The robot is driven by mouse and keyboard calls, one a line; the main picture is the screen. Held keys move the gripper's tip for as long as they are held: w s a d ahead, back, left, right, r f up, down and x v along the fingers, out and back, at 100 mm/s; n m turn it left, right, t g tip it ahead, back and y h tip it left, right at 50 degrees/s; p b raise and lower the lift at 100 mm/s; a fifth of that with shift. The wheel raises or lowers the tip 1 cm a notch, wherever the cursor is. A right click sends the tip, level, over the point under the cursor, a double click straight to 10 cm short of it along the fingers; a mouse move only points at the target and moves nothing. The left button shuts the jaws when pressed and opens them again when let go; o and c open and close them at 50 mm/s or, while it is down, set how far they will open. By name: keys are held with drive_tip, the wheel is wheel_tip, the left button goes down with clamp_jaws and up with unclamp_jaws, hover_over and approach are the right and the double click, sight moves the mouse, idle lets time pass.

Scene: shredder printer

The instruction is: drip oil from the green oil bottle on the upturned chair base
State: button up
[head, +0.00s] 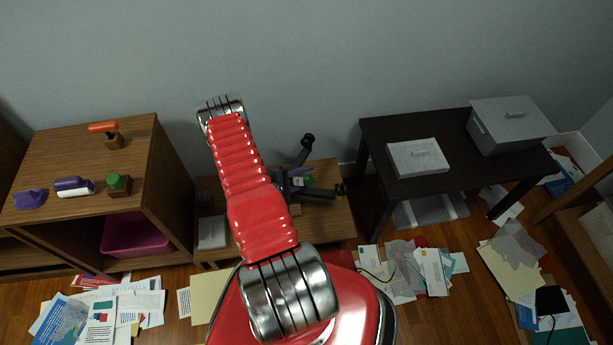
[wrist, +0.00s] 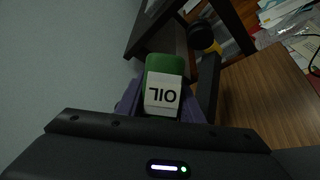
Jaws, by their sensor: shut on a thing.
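The green oil bottle (wrist: 164,68), with a white OIL label reading upside down, is between the purple fingers of my gripper (wrist: 160,104) in the wrist view. My gripper is shut on it. The black upturned chair base (head: 323,191) is on a low wooden table in the head view, its legs ending in dark casters. In the wrist view a chair base leg (wrist: 208,88) and caster stand just right of the bottle. In the head view my red arm hides part of the base, and only a bit of green shows there. I cannot tell the bottle's exact tilt or see any drops.
The low wooden table (head: 333,222) stands between a wooden cabinet (head: 60,155) with small items on top and a dark table (head: 440,125) holding a paper stack (head: 418,158) and a grey box (head: 510,122). Papers litter the floor. A wall is close behind.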

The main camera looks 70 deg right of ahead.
drive_tip(key=shift+f+m+t+y, duration=0.3)
drive_tip(key=shift+f+m+t, duration=0.35)
drive_tip(key=shift+f, duration=0.35)
drive_tip(key=shift+f+t, duration=0.25)
drive_tip(key=shift+t, duration=0.1)
wheel_tip(320, 180, up, 9)
idle(0.7)
drive_tip(key=shift+m, duration=0.25)
drive_tip(key=m+t, duration=0.1)
drive_tip(key=f+m+t, duration=0.1)
drive_tip(key=t, duration=0.1)
drive_tip(key=shift+w+y, duration=0.3)
drive_tip(key=shift+w, duration=0.1)
drive_tip(key=shift+m, duration=0.3)
